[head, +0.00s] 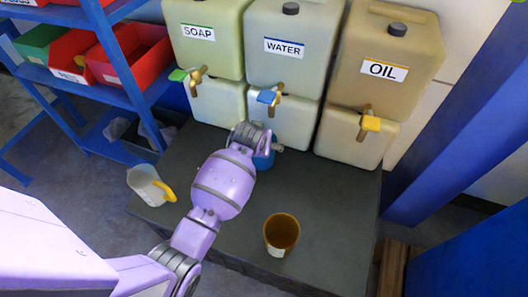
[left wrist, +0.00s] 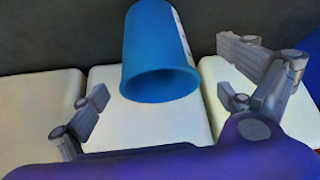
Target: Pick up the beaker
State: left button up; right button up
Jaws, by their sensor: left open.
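A blue cup (head: 264,158) stands on the dark table below the WATER jug, partly hidden by my left arm. The left wrist view shows this blue cup (left wrist: 160,50) large, with its open mouth facing the camera and a pale label on its right side. My left gripper (head: 250,135) is at the cup; in the left wrist view the gripper (left wrist: 163,72) has its fingers spread, one on each side of the cup, with gaps showing. An amber cup (head: 281,233) stands at the front of the table. A whitish vessel with a yellow handle (head: 145,187) stands at the left edge.
Jugs labelled SOAP (head: 203,50), WATER (head: 287,60) and OIL (head: 385,75) stand at the back, with taps over the table (head: 335,205). A blue shelf (head: 75,85) with red bins is at the left. A blue post (head: 450,130) rises at the right.

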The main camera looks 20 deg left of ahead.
aim_at(260, 164)
pick_arm(q)
jog(key=shift+x, duration=0.9)
jog(key=x, duration=0.2)
jog(key=b+x, duration=0.1)
jog(key=x, duration=0.1)
jog(key=shift+s+d+f, duration=0.2)
jog(key=shift+s+f, duration=0.05)
jog(key=shift+f, duration=0.05)
jog(key=shift+w+f, duration=0.35)
jog(key=shift+f, duration=0.1)
jog(key=shift+r, duration=0.1)
jog(key=shift+c, duration=0.8)
jog(key=c, duration=1.7)
jog(key=shift+c, duration=1.2)
pick_arm(e)
jog(key=shift+s+a+f, duration=0.15)
jog(key=shift+s+f, duration=0.35)
jog(key=shift+f, duration=0.35)
pick_arm(q)
jog(key=shift+r, duration=0.15)
